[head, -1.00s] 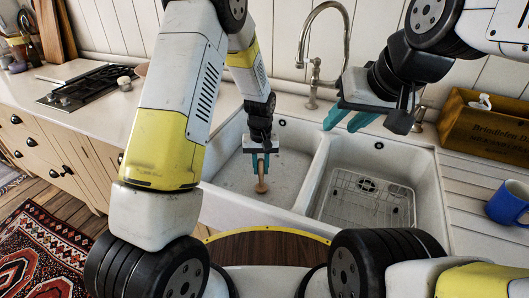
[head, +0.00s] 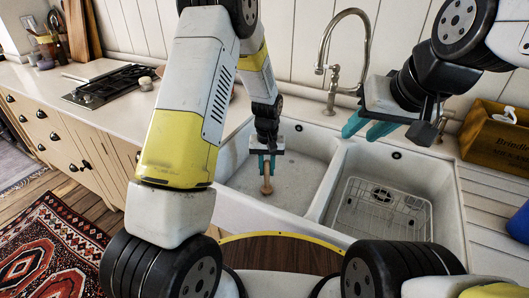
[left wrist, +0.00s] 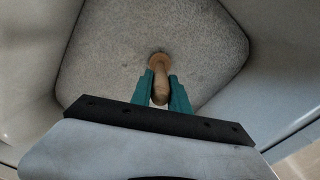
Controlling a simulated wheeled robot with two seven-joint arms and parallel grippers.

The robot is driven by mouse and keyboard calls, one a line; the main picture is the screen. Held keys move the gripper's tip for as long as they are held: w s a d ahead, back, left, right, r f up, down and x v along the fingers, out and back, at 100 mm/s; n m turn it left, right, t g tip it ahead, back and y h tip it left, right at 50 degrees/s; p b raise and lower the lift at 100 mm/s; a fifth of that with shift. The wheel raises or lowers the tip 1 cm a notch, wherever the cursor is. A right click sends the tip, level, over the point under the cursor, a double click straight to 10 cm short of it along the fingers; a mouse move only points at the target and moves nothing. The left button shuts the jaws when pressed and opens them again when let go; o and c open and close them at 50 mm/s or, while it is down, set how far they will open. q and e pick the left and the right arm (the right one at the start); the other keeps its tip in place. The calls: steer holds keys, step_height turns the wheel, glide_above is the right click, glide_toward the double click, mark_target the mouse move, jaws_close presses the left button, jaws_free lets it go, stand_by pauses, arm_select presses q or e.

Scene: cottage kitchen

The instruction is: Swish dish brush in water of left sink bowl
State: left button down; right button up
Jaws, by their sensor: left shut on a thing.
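The wooden dish brush (head: 267,185) is in my left gripper (head: 266,169), whose teal fingers are shut on it. The gripper points down into the left sink bowl (head: 236,180), and the brush is low in that bowl. In the left wrist view the brush (left wrist: 160,88) stands between the teal fingers (left wrist: 161,92), its round end towards the bowl floor. I cannot tell whether it touches the floor. No clear water surface shows. My right gripper (head: 368,127) hangs empty above the back of the right bowl, its fingers apart.
The right sink bowl (head: 427,222) holds a wire rack (head: 380,208). A curved tap (head: 333,75) rises behind the divider (head: 326,180). A wooden crate (head: 500,140) and a blue mug (head: 520,222) are at the right. A gas hob (head: 108,88) is at the left.

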arm_select(q)
steer(key=s+d, duration=0.2)
steer(key=d, duration=0.4)
steer(key=w+a, duration=0.4)
steer(key=a, duration=0.6)
steer(key=d, duration=0.1)
steer(key=s+d, duration=0.1)
steer(key=d, duration=0.1)
steer(key=s+d, duration=0.1)
steer(key=shift+s+d, duration=0.15)
steer(key=shift+d, duration=0.25)
step_height(320, 180, up, 21)
stand_by(0.5)
steer(key=shift+a, duration=0.1)
stand_by(0.4)
